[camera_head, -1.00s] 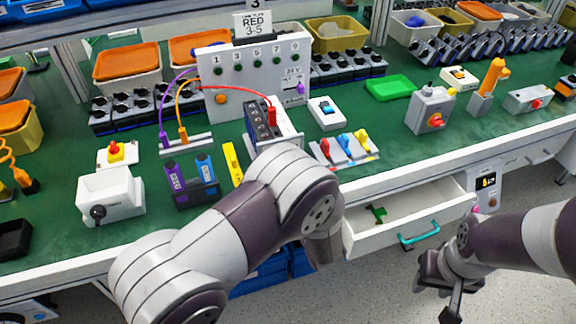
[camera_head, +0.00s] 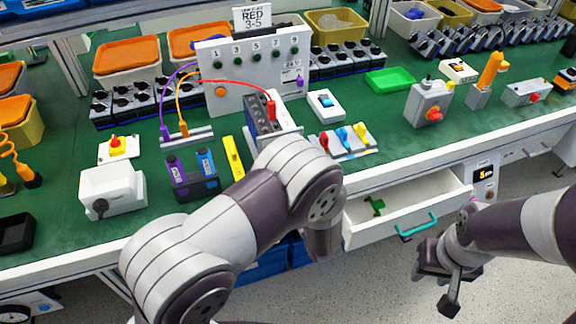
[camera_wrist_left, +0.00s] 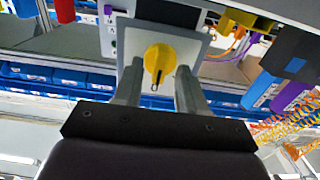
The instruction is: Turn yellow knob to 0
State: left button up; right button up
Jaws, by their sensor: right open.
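In the left wrist view a yellow knob (camera_wrist_left: 160,60) stands on a white square plate (camera_wrist_left: 195,50). A small dark mark on the knob points to the lower edge of that view. My left gripper (camera_wrist_left: 160,75) is open, with one finger on each side of the knob and narrow gaps visible. I cannot tell how far the fingertips are from the plate. In the head view my left arm hides this knob and the left gripper. My right gripper (camera_head: 450,283) is open and empty, in front of the bench at lower right.
An open drawer (camera_head: 440,205) with a green item (camera_head: 377,204) juts out between my arms. Purple and blue modules (camera_head: 190,178), a yellow bar (camera_head: 232,158) and coloured levers (camera_head: 343,136) crowd the left arm. A panel with wires (camera_head: 225,72) stands behind.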

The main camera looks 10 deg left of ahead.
pick_arm(q)
jog(key=shift+s, duration=0.1)
jog(key=v, duration=1.2)
jog(key=shift+s+d, duration=0.2)
